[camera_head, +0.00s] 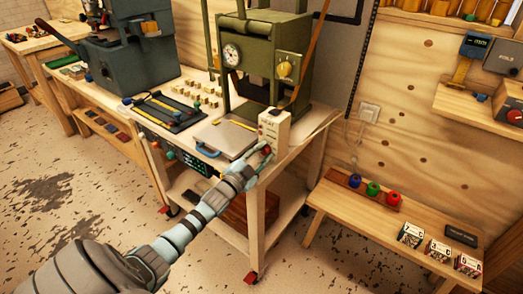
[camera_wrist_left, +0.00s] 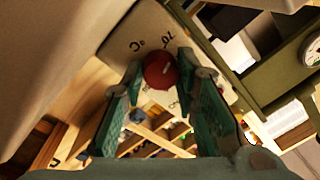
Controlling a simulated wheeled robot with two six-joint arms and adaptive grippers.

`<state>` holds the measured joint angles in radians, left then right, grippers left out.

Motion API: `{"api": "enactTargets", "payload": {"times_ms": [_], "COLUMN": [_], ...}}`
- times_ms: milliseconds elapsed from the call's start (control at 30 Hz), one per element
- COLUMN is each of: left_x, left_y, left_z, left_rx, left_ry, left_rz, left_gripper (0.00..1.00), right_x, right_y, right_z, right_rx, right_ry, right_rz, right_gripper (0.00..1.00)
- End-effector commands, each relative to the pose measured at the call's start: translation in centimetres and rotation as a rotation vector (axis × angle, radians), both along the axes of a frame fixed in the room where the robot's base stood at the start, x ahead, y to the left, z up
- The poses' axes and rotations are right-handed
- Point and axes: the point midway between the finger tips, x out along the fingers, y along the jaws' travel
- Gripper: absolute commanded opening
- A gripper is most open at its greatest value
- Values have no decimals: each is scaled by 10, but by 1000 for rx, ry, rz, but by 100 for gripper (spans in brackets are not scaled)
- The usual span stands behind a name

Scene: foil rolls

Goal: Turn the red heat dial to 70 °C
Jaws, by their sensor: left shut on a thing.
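The red heat dial (camera_head: 265,150) is on the front of a small cream control box (camera_head: 275,129) at the front corner of the workbench. In the left wrist view the red dial (camera_wrist_left: 160,71) sits between my fingertips, with a short white line on its face. My right gripper is not in view.
A green press (camera_head: 262,60) with a round gauge and a yellow knob stands behind the box. A flat plate (camera_head: 226,138) lies to the left. A low wooden bench (camera_head: 400,215) with coloured rolls stands to the right.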

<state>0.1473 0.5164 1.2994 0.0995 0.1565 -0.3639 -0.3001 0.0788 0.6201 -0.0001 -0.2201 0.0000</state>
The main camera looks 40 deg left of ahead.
Motion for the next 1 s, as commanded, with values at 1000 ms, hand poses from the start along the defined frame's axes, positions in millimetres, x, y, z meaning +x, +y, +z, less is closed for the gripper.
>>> {"api": "enactTargets", "payload": {"times_ms": [1000], "left_x": [-1], "left_y": [0], "left_z": [-2], "left_rx": [-217], "left_ry": [0], "left_rz": [2], "left_gripper": [38], "right_x": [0], "right_y": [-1], "right_z": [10], "right_rx": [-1], "right_ry": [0], "right_rz": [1], "right_gripper": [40]}}
